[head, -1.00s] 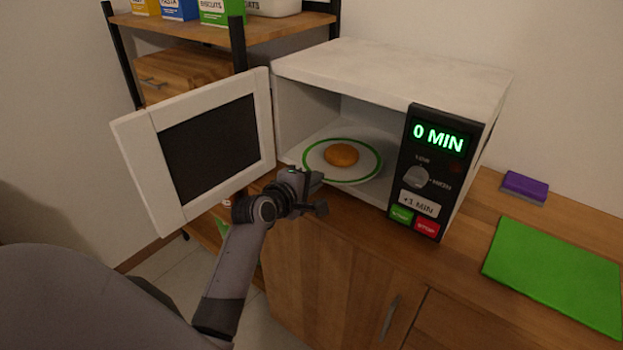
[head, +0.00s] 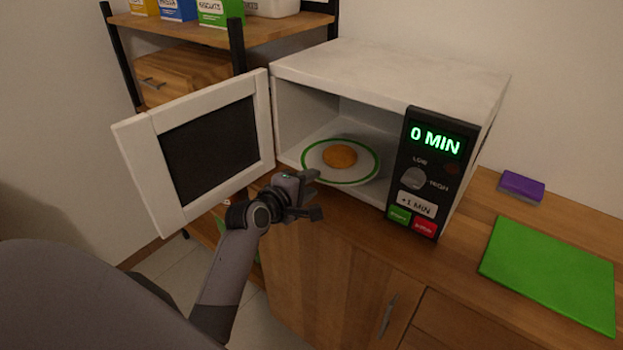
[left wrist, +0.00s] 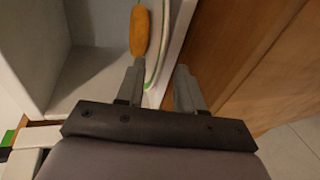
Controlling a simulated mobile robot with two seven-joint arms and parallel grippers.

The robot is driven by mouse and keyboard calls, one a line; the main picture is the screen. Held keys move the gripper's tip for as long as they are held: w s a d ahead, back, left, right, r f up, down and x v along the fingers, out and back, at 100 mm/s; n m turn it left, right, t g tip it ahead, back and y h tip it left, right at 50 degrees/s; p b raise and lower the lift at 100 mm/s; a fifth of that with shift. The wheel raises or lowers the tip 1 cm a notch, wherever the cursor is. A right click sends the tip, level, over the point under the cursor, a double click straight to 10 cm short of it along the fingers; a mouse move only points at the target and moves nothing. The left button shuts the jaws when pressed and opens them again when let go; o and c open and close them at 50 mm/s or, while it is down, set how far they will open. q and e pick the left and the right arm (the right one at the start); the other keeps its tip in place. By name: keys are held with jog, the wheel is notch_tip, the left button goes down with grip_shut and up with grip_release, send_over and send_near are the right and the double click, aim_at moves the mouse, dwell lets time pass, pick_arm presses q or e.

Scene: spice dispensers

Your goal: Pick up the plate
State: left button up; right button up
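The plate (head: 318,174), white with a green rim, lies inside the open microwave with a round orange-brown food item (head: 340,156) on it. My left gripper (head: 318,194) is just outside the microwave opening, near the plate's front left edge. In the left wrist view, the gripper's two fingers (left wrist: 158,88) are apart, and the plate's edge (left wrist: 153,62) shows edge-on just ahead of them. I see no clear contact between fingers and plate. My right gripper is not in view.
The microwave (head: 390,75) stands on a wooden counter (head: 465,240), its door (head: 195,150) swung open to the left. Its control panel (head: 425,170) bounds the opening on the right. A green mat (head: 550,275) and purple sponge (head: 522,187) lie farther right. A shelf (head: 215,33) stands behind.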

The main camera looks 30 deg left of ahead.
pick_arm(q)
jog(key=p+v, duration=0.3)
jog(key=v, duration=0.2)
jog(key=shift+s+r, duration=0.1)
jog(key=shift+s, duration=0.25)
